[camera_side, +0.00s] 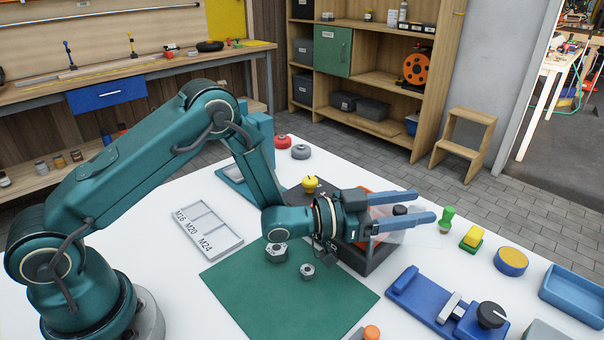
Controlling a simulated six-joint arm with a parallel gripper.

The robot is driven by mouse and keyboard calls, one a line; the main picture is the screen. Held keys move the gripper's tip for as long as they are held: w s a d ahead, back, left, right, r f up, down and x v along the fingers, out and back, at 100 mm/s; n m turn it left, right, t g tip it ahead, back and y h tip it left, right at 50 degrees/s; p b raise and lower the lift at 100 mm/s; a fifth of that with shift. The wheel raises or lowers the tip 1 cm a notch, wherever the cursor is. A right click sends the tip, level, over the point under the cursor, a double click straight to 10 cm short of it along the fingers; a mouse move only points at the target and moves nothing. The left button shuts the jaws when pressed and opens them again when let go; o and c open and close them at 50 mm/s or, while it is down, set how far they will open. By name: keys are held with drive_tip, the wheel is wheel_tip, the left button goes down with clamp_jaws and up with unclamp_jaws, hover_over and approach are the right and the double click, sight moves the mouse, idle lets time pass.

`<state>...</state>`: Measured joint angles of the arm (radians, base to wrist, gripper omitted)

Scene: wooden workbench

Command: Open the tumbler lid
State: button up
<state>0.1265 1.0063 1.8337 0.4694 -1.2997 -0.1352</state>
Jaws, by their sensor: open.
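The tumbler looks to be the dark-based machine (368,262) with orange parts, right of the middle of the white table. A clear, see-through panel (402,237) shows at its right side and seems to be its lid. I cannot make out whether it is fully closed. My gripper (424,206) is level over the tumbler and points right, its two blue fingers spread apart. A small black knob-like piece (400,210) shows between the fingers. I cannot tell whether the fingers touch it. My wrist and fingers hide much of the tumbler's top.
A green mat (290,300) with two metal nuts lies in front. A grey tray (205,228) marked M16, M20, M24 is left. A blue vise-like fixture (435,298), a green knob (447,217), a yellow-green block (472,240) and a blue bin (574,292) stand right.

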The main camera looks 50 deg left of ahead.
sight(395, 209)
drive_tip(key=shift+v, duration=1.85)
